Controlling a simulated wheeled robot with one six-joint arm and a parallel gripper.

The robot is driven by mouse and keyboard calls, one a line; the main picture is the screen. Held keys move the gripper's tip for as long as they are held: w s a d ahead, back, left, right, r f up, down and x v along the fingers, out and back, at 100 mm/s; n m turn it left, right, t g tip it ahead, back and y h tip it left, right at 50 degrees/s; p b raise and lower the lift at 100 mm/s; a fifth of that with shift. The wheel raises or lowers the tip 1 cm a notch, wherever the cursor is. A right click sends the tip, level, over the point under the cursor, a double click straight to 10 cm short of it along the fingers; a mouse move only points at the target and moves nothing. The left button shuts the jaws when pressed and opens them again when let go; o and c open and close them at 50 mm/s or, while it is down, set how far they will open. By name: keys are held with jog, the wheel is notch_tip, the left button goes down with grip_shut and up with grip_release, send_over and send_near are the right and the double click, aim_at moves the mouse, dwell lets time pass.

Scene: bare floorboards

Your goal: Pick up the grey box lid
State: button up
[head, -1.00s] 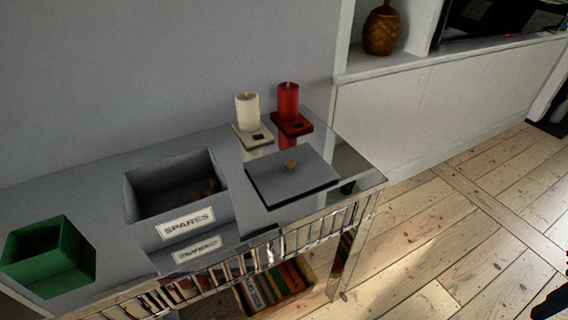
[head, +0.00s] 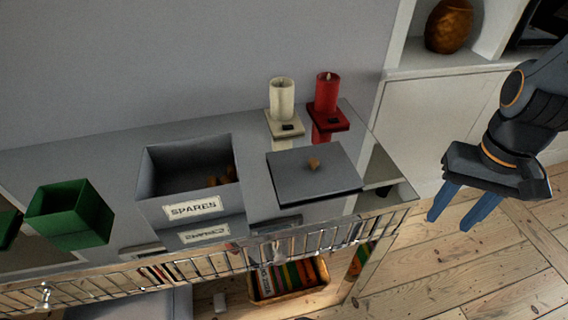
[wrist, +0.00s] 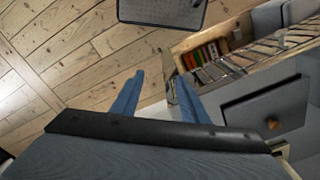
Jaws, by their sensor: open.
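The grey box lid (head: 296,181) is a flat square plate with a small wooden knob (head: 313,163). It lies on the mirrored top of the console table, to the right of the open grey box (head: 160,209) labelled SPARES. The lid also shows at the right of the wrist view (wrist: 250,112). My gripper (head: 455,218) is open and empty, with blue fingers. In the head view it is to the right of the table, beyond the table's right edge and apart from the lid. In the wrist view its fingers (wrist: 155,95) point toward the floorboards.
A cream candle (head: 282,101) and a red candle (head: 326,95) stand on small bases behind the lid. A green box (head: 85,222) is at the left. A rail (head: 215,262) runs along the table's front. A crate of books (head: 290,279) sits below. Floor at the right is clear.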

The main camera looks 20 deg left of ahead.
jog(key=w+a+r+m+y+p, duration=0.1)
jog(key=w+a+r+m+p, duration=0.15)
jog(key=a+m, duration=0.2)
jog(key=w+a+r+m+p, duration=0.1)
jog(key=w+a+m+p, duration=0.2)
jog(key=a, duration=0.3)
jog(key=m+y+p, duration=0.2)
jog(key=m+p, duration=0.5)
jog(key=m, duration=0.5)
send_near(314, 160)
jog(key=shift+m+t, duration=0.25)
jog(key=shift+t, duration=0.05)
jog(key=shift+s+b+x, duration=0.15)
jog(key=shift+b+x, duration=0.05)
jog(key=shift+x, duration=1.85)
jog(key=shift+s+b+x, duration=0.15)
jog(key=shift+b+x, duration=0.05)
jog(key=shift+x, duration=1.85)
jog(key=shift+c, duration=0.4)
grip_shut()
